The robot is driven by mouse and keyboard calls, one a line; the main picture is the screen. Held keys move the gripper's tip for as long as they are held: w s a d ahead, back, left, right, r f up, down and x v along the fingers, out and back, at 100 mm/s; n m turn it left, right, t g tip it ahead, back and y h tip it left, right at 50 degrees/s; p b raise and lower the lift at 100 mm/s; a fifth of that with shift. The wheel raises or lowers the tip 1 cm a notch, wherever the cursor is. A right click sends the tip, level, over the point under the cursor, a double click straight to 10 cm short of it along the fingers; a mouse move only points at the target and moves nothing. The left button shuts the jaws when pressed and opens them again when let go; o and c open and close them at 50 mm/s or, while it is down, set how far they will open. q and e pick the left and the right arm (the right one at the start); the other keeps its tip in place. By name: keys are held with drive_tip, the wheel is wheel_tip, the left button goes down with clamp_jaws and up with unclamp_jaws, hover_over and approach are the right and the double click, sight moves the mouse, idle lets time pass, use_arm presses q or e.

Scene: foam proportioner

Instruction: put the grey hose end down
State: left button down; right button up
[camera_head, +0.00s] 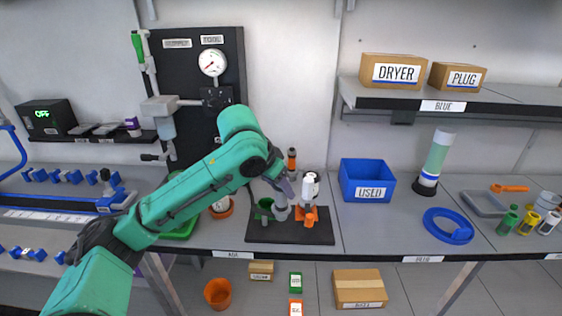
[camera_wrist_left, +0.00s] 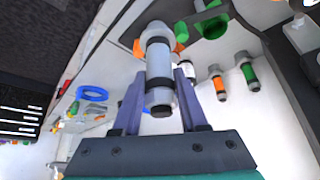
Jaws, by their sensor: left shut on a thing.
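My left gripper (camera_head: 290,192) reaches over the black mat (camera_head: 262,233) on the bench. In the left wrist view its two purple-grey fingers (camera_wrist_left: 160,78) are shut on the grey hose end (camera_wrist_left: 158,62), a grey cylinder with dark bands. In the head view the grey hose end (camera_head: 282,212) is small and partly hidden by the gripper, close above or at the mat. I cannot tell whether it touches the mat. An orange fitting (camera_head: 309,218) and a green fitting (camera_head: 264,206) are right beside it. My right gripper is not in view.
A blue USED bin (camera_head: 367,180) is to the right, with a blue hose ring (camera_head: 448,226) beyond. Bare bench lies right of the mat.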

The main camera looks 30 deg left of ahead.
use_arm(q)
drive_tip(key=s+d+f+n, duration=0.1)
drive_tip(key=s+d+f, duration=0.1)
drive_tip(key=s+f, duration=0.2)
drive_tip(key=s+d+f, duration=0.3)
drive_tip(key=s+f, duration=0.2)
drive_tip(key=f, duration=0.4)
drive_tip(key=s+d+f+n+y, duration=0.1)
drive_tip(key=s+d+f, duration=0.2)
drive_tip(key=f, duration=0.4)
drive_tip(key=shift+s+d+n, duration=0.2)
drive_tip(key=shift+s+n, duration=0.1)
drive_tip(key=shift+s, duration=0.5)
drive_tip(key=shift+f, duration=0.15)
